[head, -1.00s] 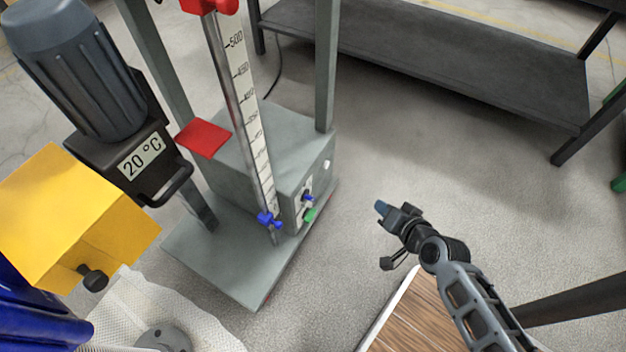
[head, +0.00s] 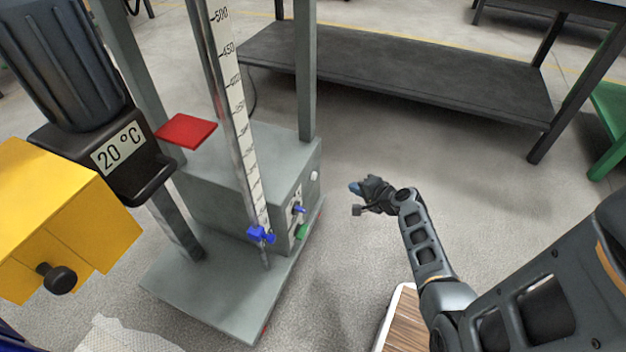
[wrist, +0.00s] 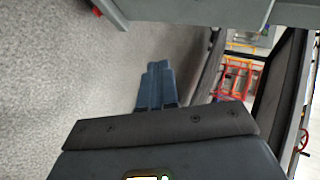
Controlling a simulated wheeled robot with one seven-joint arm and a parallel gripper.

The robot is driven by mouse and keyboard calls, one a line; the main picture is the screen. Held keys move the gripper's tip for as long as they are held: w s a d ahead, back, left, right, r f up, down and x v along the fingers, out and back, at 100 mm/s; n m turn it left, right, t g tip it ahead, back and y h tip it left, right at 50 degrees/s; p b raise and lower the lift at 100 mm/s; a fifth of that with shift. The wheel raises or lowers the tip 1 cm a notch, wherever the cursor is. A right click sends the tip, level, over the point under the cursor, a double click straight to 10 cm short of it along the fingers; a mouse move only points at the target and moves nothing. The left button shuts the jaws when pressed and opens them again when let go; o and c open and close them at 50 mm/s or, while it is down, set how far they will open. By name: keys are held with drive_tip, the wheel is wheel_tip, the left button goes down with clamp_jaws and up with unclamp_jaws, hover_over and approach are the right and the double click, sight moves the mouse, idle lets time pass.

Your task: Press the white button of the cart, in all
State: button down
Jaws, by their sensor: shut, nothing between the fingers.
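The cart (head: 205,290) is a grey frame with a grey box on its base in the head view. The small round white button (head: 314,176) is on the box's right-hand face, near the upper right corner. Below and left of it on the same face are a blue knob (head: 298,209) and a green button (head: 302,231). My gripper (head: 354,187) is to the right of the white button, apart from it, with its fingers pointing left. The fingers are shut and empty, and they show in the wrist view (wrist: 156,86). The white button cannot be made out in the wrist view.
A scale column with a blue clamp (head: 260,234) stands on the cart, with a red plate (head: 186,131) beside it. A yellow box (head: 70,215) is at left. A dark low shelf (head: 400,75) lies behind. A wooden top (head: 402,325) is below my arm.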

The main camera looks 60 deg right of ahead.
drive_tip(key=w+p, duration=0.1)
drive_tip(key=w, duration=0.7)
drive_tip(key=shift+w+a, duration=0.35)
drive_tip(key=shift+w, duration=0.05)
drive_tip(key=shift+w, duration=0.15)
idle(1.9)
drive_tip(key=shift+w, duration=0.3)
drive_tip(key=shift+w+a, duration=0.1)
drive_tip(key=shift+w, duration=0.5)
idle(0.8)
drive_tip(key=shift+s, duration=1.1)
drive_tip(key=shift+s+d+b, duration=0.15)
drive_tip(key=shift+s+b, duration=0.05)
drive_tip(key=shift+s, duration=1.05)
drive_tip(key=shift+s+d+b, duration=0.15)
drive_tip(key=shift+s+b, duration=0.05)
drive_tip(key=shift+s, duration=1.05)
